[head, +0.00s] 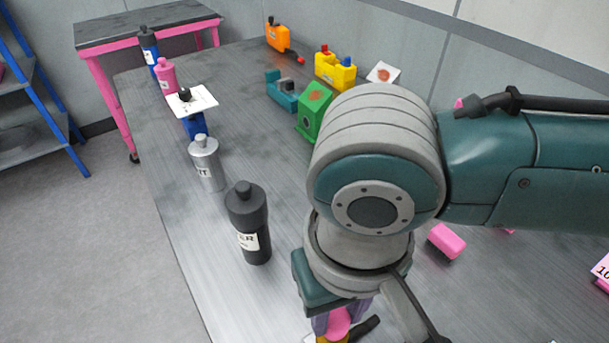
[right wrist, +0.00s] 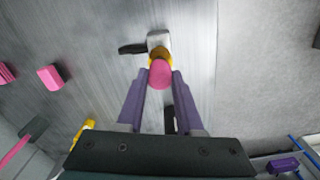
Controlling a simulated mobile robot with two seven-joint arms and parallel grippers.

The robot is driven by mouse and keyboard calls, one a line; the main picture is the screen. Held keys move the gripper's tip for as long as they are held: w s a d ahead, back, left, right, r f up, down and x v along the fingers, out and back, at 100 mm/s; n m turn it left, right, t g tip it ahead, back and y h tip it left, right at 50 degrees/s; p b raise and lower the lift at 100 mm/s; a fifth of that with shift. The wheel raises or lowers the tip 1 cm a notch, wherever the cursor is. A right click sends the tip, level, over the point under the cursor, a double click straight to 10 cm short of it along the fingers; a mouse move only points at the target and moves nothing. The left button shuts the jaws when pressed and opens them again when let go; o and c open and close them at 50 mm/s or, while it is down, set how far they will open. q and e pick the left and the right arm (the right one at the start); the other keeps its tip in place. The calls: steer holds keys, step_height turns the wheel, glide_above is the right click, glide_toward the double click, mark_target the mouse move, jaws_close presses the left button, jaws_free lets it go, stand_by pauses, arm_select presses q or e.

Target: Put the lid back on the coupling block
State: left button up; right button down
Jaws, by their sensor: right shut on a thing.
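My right gripper (head: 338,318) is low at the front of the table in the head view, partly hidden under my own wrist. Its purple fingers, also in the right wrist view (right wrist: 161,80), are shut on a rounded pink piece (right wrist: 160,74), which looks like the lid. Right by the pink piece is a grey block (right wrist: 157,40) with a yellow ring (right wrist: 158,54) and a black lever (right wrist: 132,48), which may be the coupling block. Whether pink piece and ring touch, I cannot tell. My left gripper is not in view.
A black bottle (head: 248,225) and a silver bottle (head: 206,163) stand left of my right arm. A green box (head: 314,112), a yellow block (head: 334,70) and a teal block (head: 281,92) stand farther back.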

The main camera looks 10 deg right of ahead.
steer(key=shift+p, duration=0.35)
steer(key=shift+f+p, duration=0.15)
steer(key=shift+p, duration=0.15)
stand_by(0.8)
steer(key=shift+p, duration=0.35)
stand_by(0.4)
steer(key=shift+c, duration=2.4)
jaws_free()
steer(key=shift+o, duration=0.4)
steer(key=o, duration=0.4)
